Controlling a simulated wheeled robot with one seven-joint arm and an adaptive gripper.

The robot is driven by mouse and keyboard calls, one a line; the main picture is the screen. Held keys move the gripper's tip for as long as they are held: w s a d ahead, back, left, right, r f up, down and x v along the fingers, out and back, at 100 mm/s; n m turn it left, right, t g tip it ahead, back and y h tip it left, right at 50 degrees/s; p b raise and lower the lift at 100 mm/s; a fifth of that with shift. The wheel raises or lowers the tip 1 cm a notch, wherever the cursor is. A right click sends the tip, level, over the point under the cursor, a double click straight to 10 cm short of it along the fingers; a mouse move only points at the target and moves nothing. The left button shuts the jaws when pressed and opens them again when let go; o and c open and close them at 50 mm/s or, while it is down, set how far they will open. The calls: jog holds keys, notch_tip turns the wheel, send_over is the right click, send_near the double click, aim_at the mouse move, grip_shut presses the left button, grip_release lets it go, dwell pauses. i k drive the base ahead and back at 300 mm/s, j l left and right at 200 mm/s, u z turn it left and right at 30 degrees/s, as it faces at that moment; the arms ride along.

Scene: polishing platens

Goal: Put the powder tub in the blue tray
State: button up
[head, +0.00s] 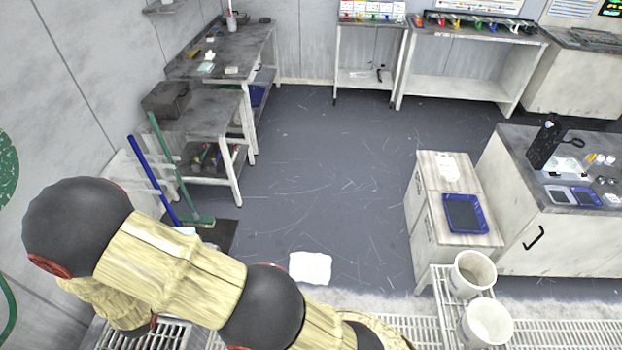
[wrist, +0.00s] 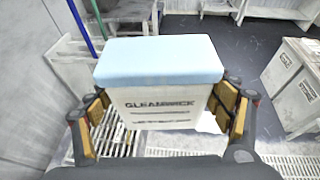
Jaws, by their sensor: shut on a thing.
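The powder tub (wrist: 160,65) is a white box-shaped container with a pale blue lid and dark lettering on its front. It is upright in the wrist view. My gripper (wrist: 163,111) is shut on it, with the yellow finger pads against its left and right sides. A blue tray (head: 465,213) with a dark inside lies on a pale cabinet at the right of the head view, and looks empty. My arm crosses the lower left of that view.
The pale cabinet (head: 426,225) stands beside a bench (head: 545,233) holding a black holder (head: 545,143) and small blue trays (head: 572,196). Two white buckets (head: 472,274) (head: 487,322) stand in front. A white sheet (head: 310,268) lies on otherwise open grey floor. Brooms (head: 155,180) lean at left.

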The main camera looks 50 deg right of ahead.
aim_at(461, 215)
jog(key=l+z, duration=0.25)
jog(key=z, duration=0.2)
jog(key=i+l+z, duration=0.1)
jog(key=l+z, duration=0.15)
jog(key=z, duration=0.2)
jog(key=i+l+z, duration=0.1)
jog(key=l+z, duration=0.15)
jog(key=z, duration=0.2)
jog(key=i+l+z, duration=0.15)
jog(key=z, duration=0.25)
